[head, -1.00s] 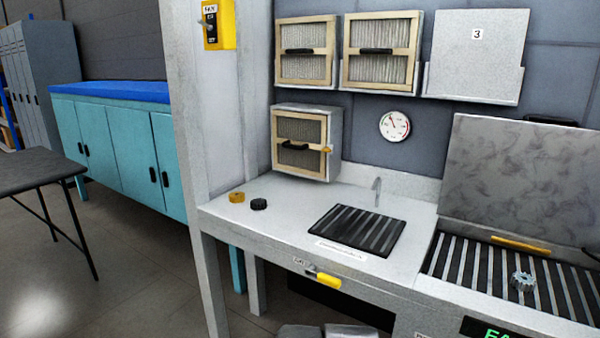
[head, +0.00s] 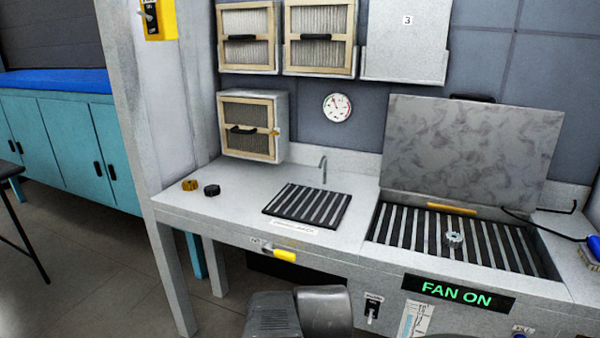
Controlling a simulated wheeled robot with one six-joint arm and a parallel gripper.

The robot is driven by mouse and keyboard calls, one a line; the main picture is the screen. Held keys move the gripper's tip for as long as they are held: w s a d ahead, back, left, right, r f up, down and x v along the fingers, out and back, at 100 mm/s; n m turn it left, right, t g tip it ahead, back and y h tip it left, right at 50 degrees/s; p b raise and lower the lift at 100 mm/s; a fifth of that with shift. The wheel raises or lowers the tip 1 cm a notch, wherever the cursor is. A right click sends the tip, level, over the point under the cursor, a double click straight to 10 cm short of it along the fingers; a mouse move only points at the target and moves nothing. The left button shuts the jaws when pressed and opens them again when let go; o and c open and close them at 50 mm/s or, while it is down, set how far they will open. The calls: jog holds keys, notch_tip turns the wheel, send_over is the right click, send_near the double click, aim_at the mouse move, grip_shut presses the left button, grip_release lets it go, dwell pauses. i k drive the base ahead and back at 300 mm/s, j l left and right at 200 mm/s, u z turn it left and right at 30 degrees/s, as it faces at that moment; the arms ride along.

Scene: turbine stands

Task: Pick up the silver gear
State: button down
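The silver gear (head: 454,239) is a small toothed piece with a hole in its middle. It lies on the black-and-grey slatted bed (head: 400,224) at the right of the bench, below a raised grey lid (head: 470,150). Grey parts that look like my own arm show at the bottom edge, well to the left of the gear and apart from it. My gripper's fingertips do not show.
A gold gear (head: 190,185) and a black gear (head: 212,190) lie on the bench's left side. A slatted mat (head: 307,206) and a thin tap (head: 323,170) are mid-bench. A lit "FAN ON" sign (head: 458,293) is on the front. A cable hangs at right.

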aim_at(456, 240)
jog(key=z, duration=1.45)
